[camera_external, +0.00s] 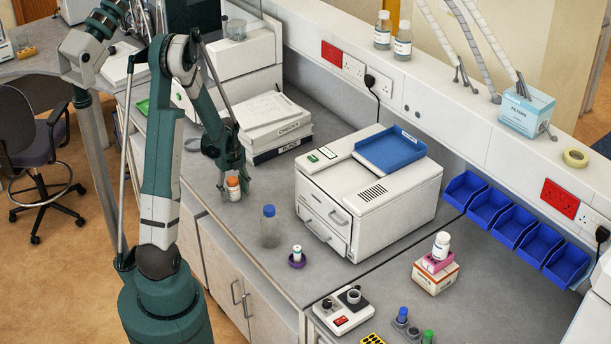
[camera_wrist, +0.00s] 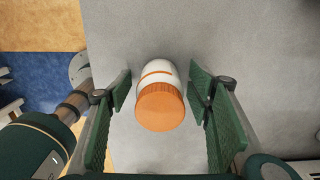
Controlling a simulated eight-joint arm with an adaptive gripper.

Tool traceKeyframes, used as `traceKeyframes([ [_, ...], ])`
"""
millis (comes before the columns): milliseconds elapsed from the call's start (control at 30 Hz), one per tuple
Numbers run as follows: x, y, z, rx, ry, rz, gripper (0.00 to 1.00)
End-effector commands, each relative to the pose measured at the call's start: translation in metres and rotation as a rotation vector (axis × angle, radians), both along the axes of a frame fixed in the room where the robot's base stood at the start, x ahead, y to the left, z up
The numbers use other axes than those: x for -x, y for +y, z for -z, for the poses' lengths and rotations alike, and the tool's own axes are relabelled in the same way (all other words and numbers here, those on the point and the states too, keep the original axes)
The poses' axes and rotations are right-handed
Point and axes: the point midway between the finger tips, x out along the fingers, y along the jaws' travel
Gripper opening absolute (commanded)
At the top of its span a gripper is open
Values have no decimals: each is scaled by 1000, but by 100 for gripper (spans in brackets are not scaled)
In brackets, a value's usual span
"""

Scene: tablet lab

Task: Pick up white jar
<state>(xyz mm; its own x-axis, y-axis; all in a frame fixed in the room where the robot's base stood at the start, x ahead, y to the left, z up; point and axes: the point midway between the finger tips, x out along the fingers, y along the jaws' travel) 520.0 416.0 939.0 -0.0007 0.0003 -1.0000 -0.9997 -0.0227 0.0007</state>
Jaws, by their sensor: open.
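A white jar (camera_external: 233,189) with an orange cap and an orange band stands upright on the grey bench, left of the white machine. My gripper (camera_external: 229,166) is open and reaches down over this jar. In the wrist view the jar (camera_wrist: 161,98) sits between the two green finger pads, with a gap on each side. Another white jar (camera_external: 441,245) with a white cap stands on a pink holder on top of a small carton. A small white vial (camera_external: 297,252) stands in a purple ring.
A clear bottle (camera_external: 270,228) with a blue cap stands in front of the white machine (camera_external: 385,213). Stacked binders (camera_external: 273,128) lie behind my gripper. Blue bins (camera_external: 514,226) line the wall at right. The bench front edge is close to the orange-capped jar.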

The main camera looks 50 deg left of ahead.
Motion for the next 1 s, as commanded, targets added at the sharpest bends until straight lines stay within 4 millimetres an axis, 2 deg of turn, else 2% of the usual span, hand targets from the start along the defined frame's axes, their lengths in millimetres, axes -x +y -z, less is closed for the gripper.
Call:
traceKeyframes([
  [67, 0, 0, 0, 0, 0, 0, 51],
  [300, 0, 0, 0, 0, 0, 0, 21],
  [733, 0, 0, -2, 0, 0, 0, 20],
  [1000, 0, 0, -16, 0, 0, 0, 20],
])
